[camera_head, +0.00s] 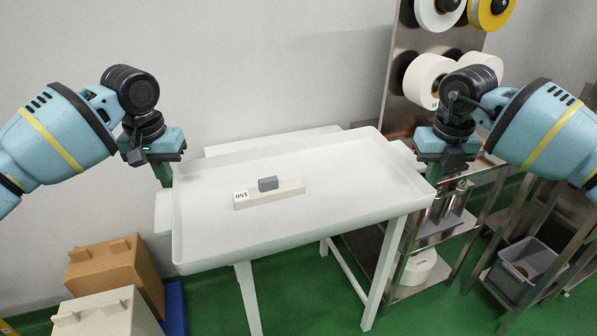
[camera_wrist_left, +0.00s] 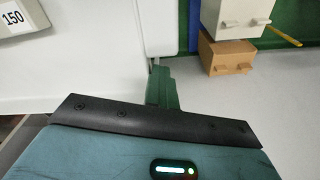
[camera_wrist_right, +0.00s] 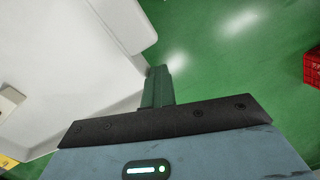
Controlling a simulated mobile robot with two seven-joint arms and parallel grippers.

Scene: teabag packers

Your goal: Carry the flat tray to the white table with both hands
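The flat tray (camera_head: 200,245) is white with a raised rim and appears level, over the white table (camera_head: 270,143). The table's back strip, left edge and legs show around and below it. I cannot tell whether the tray touches the tabletop. My left gripper (camera_head: 162,176) is at the tray's left rim, its green fingers together there; the rim (camera_wrist_left: 160,25) meets the fingertips in the left wrist view. My right gripper (camera_head: 433,172) is at the right rim the same way, and the rim (camera_wrist_right: 122,28) runs to its fingertips in the right wrist view.
On the tray lies a pale bar (camera_head: 275,194) labelled 150 with a grey block (camera_head: 268,184) on it. Brown (camera_head: 115,268) and cream (camera_head: 105,312) boxes stand at lower left. A metal rack (camera_head: 400,130) with rolls and a grey bin (camera_head: 525,268) stand right.

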